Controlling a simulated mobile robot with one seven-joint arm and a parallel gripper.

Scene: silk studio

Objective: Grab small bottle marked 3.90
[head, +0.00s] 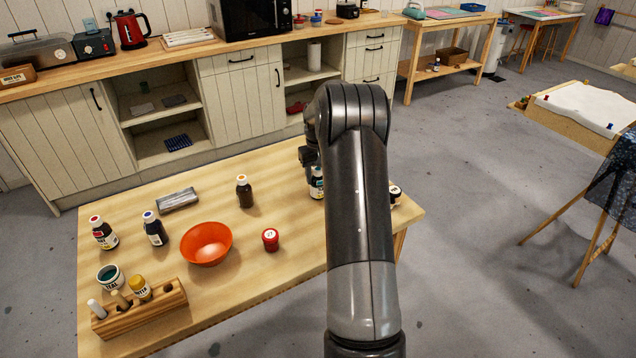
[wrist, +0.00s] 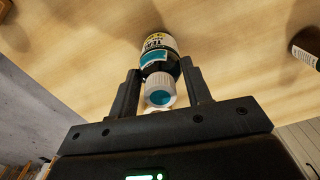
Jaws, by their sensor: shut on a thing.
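A small dark bottle (wrist: 158,50) with a white cap topped in teal and a white and teal label stands between the two fingers of my gripper (wrist: 160,72) in the wrist view. The fingers are shut on it from both sides. In the head view the bottle (head: 316,186) shows only partly, left of my arm over the table. I cannot read 3.90 on it, and I cannot tell whether its base touches the table. Other small bottles stand on the table: one with an orange cap (head: 244,194), one blue-capped (head: 155,231), one red-capped (head: 104,235).
A white-capped item (head: 394,194) stands right of my arm. The counter (head: 190,52) is behind.

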